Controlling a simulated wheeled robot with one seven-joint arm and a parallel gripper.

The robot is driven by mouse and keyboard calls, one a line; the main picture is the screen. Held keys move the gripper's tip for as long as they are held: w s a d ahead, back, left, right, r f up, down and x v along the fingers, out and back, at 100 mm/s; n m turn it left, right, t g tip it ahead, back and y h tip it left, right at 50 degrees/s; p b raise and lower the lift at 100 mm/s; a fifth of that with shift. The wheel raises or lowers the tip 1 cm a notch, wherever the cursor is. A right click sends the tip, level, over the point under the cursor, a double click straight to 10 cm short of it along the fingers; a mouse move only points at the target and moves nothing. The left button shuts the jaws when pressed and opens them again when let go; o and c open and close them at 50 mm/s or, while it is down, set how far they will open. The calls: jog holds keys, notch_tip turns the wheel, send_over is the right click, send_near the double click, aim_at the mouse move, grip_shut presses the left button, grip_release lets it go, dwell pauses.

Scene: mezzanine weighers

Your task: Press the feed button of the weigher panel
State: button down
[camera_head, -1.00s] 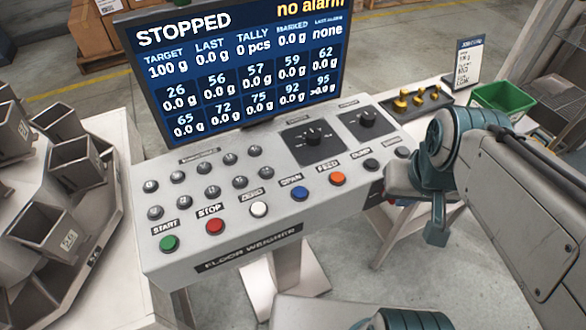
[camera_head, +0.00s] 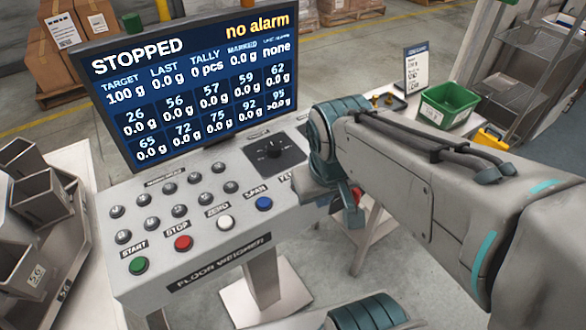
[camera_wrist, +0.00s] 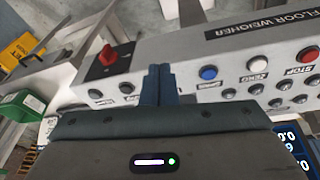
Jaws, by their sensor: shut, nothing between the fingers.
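The weigher panel (camera_head: 255,237) is a grey sloped console with a row of coloured buttons. Green (camera_head: 138,265), red (camera_head: 183,242), white (camera_head: 224,222) and blue (camera_head: 263,203) buttons show in the head view. The feed button, orange earlier, is hidden behind my arm; only the start of its label (camera_head: 287,178) shows. In the wrist view my gripper (camera_wrist: 158,70) is shut and empty, over the panel beside the blue button (camera_wrist: 208,72). Its fingers cover the stretch where the feed button sits. I cannot tell whether they touch it.
The screen (camera_head: 190,85) above the panel reads STOPPED and no alarm. A green bin (camera_head: 448,106) sits on the side table. Weigher buckets (camera_head: 42,195) stand at the left.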

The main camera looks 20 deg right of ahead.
jog(key=w+a+n+h+p, duration=0.1)
jog(key=w+n+h+p, duration=0.2)
jog(key=w+n+h, duration=0.4)
jog(key=w+n, duration=0.5)
jog(key=w, duration=0.1)
jog(key=shift+w+a+r+n+t+h, duration=0.25)
jog(key=shift+w+r+n+t+h, duration=0.05)
jog(key=shift+r+n+t+h, duration=0.1)
jog(key=shift+f, duration=0.15)
notch_tip(320, 180, down, 9)
jog(key=b, duration=0.6)
jog(key=shift+b, duration=0.35)
dwell(0.9)
jog(key=shift+f+b, duration=0.25)
jog(key=shift+b, duration=0.15)
